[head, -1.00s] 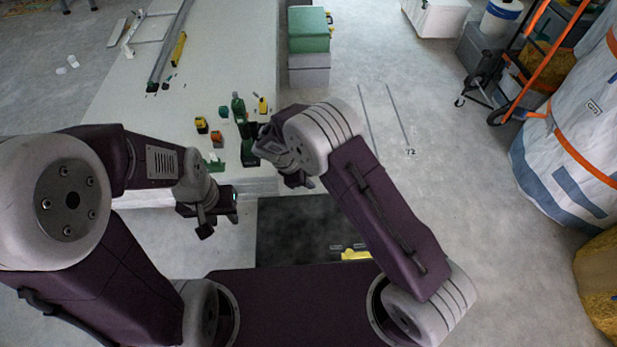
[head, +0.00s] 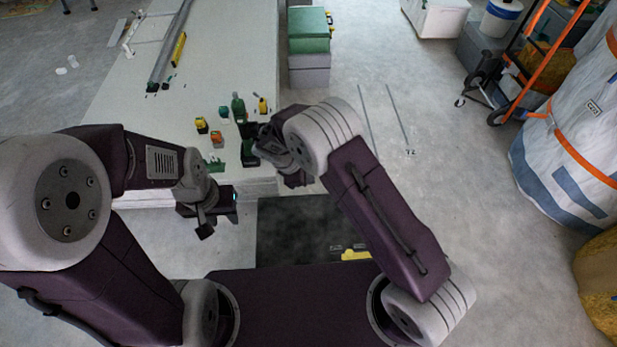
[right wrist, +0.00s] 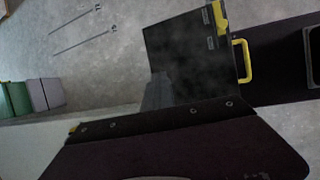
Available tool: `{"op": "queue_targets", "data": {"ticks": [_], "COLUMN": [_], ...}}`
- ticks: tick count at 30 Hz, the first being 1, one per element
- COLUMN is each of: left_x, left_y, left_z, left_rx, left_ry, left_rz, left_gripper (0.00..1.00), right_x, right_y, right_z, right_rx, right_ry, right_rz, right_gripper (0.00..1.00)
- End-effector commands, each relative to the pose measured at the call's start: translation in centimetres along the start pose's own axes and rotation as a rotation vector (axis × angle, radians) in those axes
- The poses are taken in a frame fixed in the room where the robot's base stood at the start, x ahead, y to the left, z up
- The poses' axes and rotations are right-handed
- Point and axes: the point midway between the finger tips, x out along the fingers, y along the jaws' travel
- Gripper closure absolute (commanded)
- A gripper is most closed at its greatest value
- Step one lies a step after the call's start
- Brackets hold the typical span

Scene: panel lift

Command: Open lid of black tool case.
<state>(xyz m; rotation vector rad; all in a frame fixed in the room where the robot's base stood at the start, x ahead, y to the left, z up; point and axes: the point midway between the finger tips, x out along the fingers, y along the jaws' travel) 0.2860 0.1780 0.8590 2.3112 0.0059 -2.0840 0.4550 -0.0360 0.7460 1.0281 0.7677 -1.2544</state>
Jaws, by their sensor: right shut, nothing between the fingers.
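The black tool case (head: 295,228) lies on the floor in front of my base, its dark top flat and the lid looking shut. A yellow piece (head: 355,254) shows at its near edge, partly behind my right arm. In the right wrist view the case (right wrist: 190,55) shows a yellow handle (right wrist: 242,60) and a yellow latch (right wrist: 219,17). My right gripper (head: 294,178) is shut and empty, above and beyond the far edge of the case, apart from it. My left gripper (head: 206,220) hangs left of the case, apart from it; its jaws are unclear.
A pale table (head: 170,110) with several small tools (head: 239,108) stands beyond the case. Green and grey boxes (head: 309,42) stand at its right side. Open floor lies to the right, up to a large white sack (head: 570,150) and an orange hand truck (head: 540,60).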

Motion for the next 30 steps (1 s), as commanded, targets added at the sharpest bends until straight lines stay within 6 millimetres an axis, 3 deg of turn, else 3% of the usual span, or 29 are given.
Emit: {"op": "queue_targets", "data": {"ticks": [16,20,30], "left_x": [0.0,0.0,-0.06], "left_y": [0.0,0.0,0.0], "left_z": [0.0,0.0,-0.01], "left_rx": [0.0,0.0,0.0], "left_ry": [0.0,0.0,0.0], "left_rz": [0.0,0.0,0.0], "left_gripper": [0.64,0.64,0.64], "right_x": [0.0,0.0,-0.28], "right_y": [0.0,0.0,0.03], "right_z": [0.0,0.0,0.0], "right_rx": [0.0,0.0,0.0], "right_ry": [0.0,0.0,0.0], "right_rz": [0.0,0.0,0.001], "right_gripper": [1.0,0.66,0.64]}}
